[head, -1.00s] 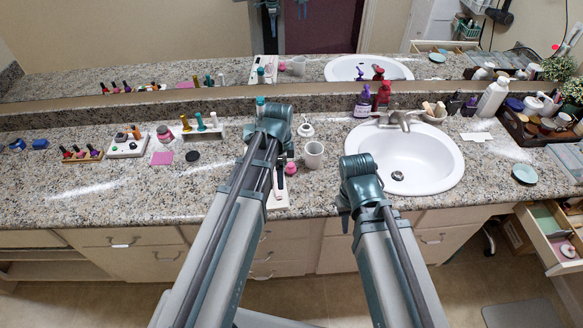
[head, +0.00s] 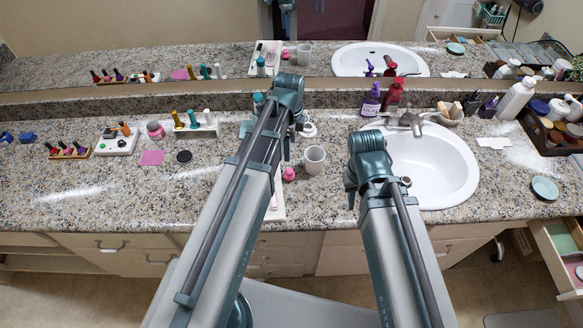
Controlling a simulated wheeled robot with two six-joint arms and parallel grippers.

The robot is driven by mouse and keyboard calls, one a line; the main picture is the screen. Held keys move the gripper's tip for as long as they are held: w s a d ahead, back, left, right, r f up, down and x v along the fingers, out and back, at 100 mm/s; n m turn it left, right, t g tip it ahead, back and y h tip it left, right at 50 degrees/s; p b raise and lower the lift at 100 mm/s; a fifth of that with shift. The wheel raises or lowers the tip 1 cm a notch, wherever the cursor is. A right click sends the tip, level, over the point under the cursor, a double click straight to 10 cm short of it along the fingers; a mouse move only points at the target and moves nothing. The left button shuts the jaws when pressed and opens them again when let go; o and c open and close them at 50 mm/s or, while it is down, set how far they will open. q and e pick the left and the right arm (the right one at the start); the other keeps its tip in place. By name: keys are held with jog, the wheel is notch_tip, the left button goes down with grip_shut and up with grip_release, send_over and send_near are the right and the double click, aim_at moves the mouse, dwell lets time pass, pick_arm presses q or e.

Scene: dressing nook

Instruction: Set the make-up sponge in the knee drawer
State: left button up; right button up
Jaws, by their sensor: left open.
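A small pink rounded piece, which looks like the make-up sponge (head: 289,174), sits on the granite counter just left of a white cup (head: 314,159). My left gripper (head: 268,136) is open above the counter, a little behind and left of the pink piece in the picture, and apart from it. My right gripper (head: 378,190) is over the counter at the sink's front left edge; its fingers are mostly hidden by its own wrist. An open drawer (head: 551,256) with green and pink contents juts out at the far right; I cannot tell whether it is the knee drawer.
The sink (head: 436,190) lies right of centre, with purple and red bottles (head: 371,100) behind it. Nail polish bottles (head: 68,150), a pink square (head: 152,157) and a dark disc (head: 184,156) lie left. A brown tray (head: 532,126) of jars is at right. The front left counter is clear.

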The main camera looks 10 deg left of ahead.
aim_at(289, 169)
pick_arm(q)
notch_tip(289, 169, down, 9)
jog(key=b, duration=0.8)
jog(key=shift+s+r+b, duration=0.1)
jog(key=shift+b, duration=0.3)
jog(key=shift+r, duration=0.1)
notch_tip(289, 169, down, 5)
jog(key=b, duration=0.5)
jog(key=shift+s+a, duration=0.1)
jog(key=shift+s, duration=0.05)
jog(key=shift+c, duration=0.2)
grip_shut()
